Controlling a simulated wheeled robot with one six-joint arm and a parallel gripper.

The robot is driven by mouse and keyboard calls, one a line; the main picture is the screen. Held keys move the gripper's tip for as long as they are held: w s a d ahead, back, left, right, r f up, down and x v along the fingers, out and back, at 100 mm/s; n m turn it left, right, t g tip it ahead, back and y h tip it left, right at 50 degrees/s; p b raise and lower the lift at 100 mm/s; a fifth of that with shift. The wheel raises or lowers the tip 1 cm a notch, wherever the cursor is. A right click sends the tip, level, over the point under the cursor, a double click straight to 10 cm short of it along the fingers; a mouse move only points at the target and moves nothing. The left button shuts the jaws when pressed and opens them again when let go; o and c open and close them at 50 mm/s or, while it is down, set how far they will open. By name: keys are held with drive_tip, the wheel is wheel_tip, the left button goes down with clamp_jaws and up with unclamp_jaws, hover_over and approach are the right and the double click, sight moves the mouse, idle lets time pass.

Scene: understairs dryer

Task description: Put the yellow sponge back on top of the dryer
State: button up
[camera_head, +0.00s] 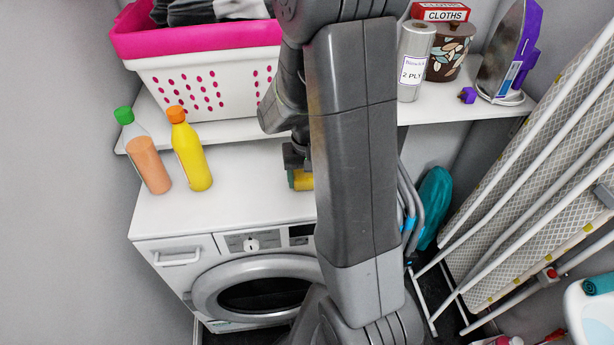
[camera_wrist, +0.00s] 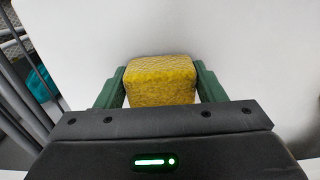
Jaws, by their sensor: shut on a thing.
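The yellow sponge (camera_wrist: 160,80) is between the two green fingers of my gripper (camera_wrist: 158,88) in the wrist view, and both fingers touch its sides. In the head view a small part of the sponge (camera_head: 304,180) shows beside my arm, with a green finger at its left. My gripper is over the white top of the dryer (camera_head: 240,188). I cannot tell whether the sponge touches the top or is just above it. My arm hides the right part of the dryer and most of the gripper in the head view.
An orange bottle (camera_head: 152,160) and a yellow bottle (camera_head: 192,158) stand on the dryer's left part. A shelf (camera_head: 470,108) above holds a pink-lined basket (camera_head: 205,85), a paper roll (camera_head: 414,62) and a patterned pot (camera_head: 450,50). Folded ironing boards (camera_head: 540,180) lean at right. The dryer top between bottles and gripper is clear.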

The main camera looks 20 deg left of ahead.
sight(307, 175)
drive_tip(key=shift+f, duration=0.25)
drive_tip(key=o, duration=1)
drive_tip(key=shift+r, duration=0.1)
drive_tip(key=shift+c, duration=0.2)
wheel_tip(307, 175, up, 12)
drive_tip(key=shift+r, duration=0.2)
drive_tip(key=o, duration=0.3)
